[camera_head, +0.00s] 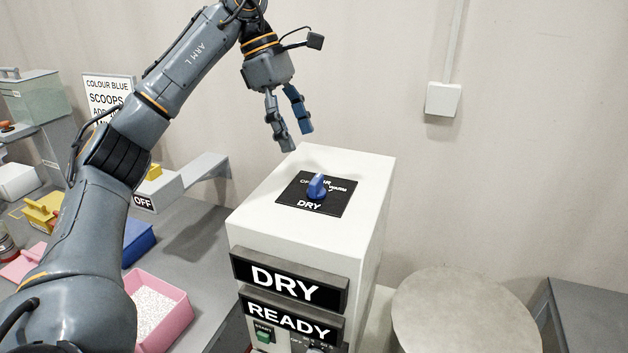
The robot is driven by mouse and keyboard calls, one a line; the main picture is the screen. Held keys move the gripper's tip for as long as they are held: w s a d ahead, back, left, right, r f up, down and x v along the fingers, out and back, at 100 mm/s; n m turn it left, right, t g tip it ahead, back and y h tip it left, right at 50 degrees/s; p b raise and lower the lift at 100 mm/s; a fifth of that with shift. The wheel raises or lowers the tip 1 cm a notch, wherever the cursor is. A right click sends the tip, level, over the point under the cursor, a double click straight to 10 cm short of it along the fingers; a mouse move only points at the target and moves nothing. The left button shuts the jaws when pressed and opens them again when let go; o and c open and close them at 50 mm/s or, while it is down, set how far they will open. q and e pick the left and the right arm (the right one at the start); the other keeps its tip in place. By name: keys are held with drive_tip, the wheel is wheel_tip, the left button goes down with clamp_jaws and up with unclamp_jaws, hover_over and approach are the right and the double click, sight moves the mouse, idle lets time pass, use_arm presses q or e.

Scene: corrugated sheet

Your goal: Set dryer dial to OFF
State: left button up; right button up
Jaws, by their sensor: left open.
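The dryer (290,240) is a tall white box with a black dial plate (298,205) on its top. A blue dial (317,187) stands at the middle of the plate. The plate reads DRY at the front; the labels at the back are partly hidden by the dial, and one looks like WARM. Which label the dial marks is hard to tell. My left gripper (292,137) is open and empty, with its fingers pointing down above the back left of the dial, apart from it. My right gripper is not in view.
Signs reading DRY (287,283) and READY (287,315) are on the dryer's front. A pink tray (172,304) of white granules and a blue bin (138,240) stand at the left. A round table (465,312) is at the right. The air above the dial is clear.

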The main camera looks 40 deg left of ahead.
sight(314, 178)
use_arm(q)
drive_tip(key=x, duration=0.4)
drive_tip(key=shift+w+a+f+p, duration=0.15)
drive_tip(key=shift+w+a+p, duration=0.15)
drive_tip(key=x, duration=0.4)
drive_tip(key=shift+s+d+f+p, duration=0.1)
drive_tip(key=shift+d+f+p, duration=0.15)
drive_tip(key=shift+p, duration=0.15)
drive_tip(key=shift+d+f, duration=0.1)
drive_tip(key=shift+f, duration=0.3)
drive_tip(key=c, duration=1.1)
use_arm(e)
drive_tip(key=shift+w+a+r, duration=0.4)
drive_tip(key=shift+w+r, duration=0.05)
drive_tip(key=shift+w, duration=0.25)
